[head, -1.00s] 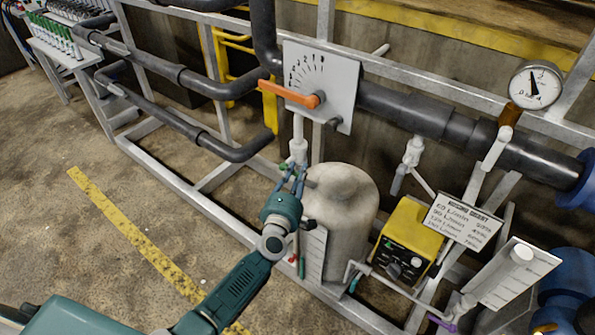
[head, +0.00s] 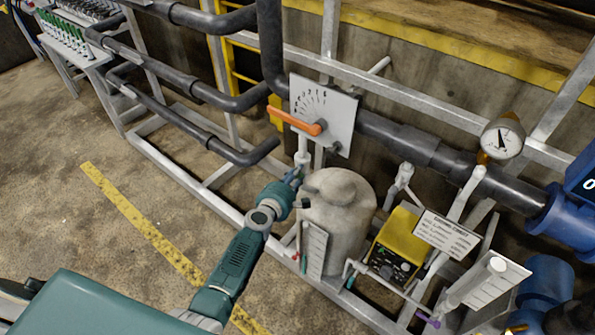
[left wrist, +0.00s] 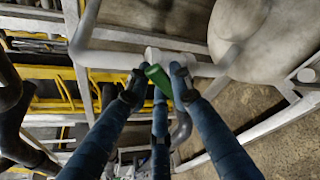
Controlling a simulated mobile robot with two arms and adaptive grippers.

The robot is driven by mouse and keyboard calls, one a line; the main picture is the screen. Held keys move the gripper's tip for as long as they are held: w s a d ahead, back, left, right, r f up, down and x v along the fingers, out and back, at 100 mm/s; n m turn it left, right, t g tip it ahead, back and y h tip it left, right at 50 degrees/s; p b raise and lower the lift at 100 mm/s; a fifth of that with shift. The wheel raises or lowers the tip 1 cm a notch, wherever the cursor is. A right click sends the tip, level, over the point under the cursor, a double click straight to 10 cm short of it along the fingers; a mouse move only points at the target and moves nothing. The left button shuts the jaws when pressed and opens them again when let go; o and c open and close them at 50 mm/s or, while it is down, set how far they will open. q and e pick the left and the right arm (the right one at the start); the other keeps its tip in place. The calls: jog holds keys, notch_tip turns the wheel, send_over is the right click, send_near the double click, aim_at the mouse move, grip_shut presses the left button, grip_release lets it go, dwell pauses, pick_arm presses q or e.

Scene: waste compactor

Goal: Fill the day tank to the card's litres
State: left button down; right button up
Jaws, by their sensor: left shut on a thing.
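The beige tank (head: 342,225) stands upright on the grey frame, a white scale plate (head: 314,250) at its front left. My left gripper (head: 294,178) is at the tank's upper left, just below a white pipe fitting (head: 303,158). In the left wrist view its fingers (left wrist: 160,84) are shut on a green handle (left wrist: 157,76) beside a pale pipe. The handle is mostly hidden in the head view. The white card (head: 447,234) stands to the right; its print is too small to read. My right gripper is not in view.
An orange lever (head: 294,120) sits on a dial plate above the gripper. A yellow box with knobs (head: 396,250), a second scale plate (head: 498,283) and a round gauge (head: 502,138) are to the right. Dark pipes run behind. The floor at left is open.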

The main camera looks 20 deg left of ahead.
pick_arm(q)
jog(key=shift+a+n, duration=0.1)
jog(key=shift+n, duration=0.2)
jog(key=c, duration=1.5)
grip_release()
jog(key=shift+r, duration=0.1)
jog(key=v, duration=1.2)
jog(key=shift+a, duration=0.1)
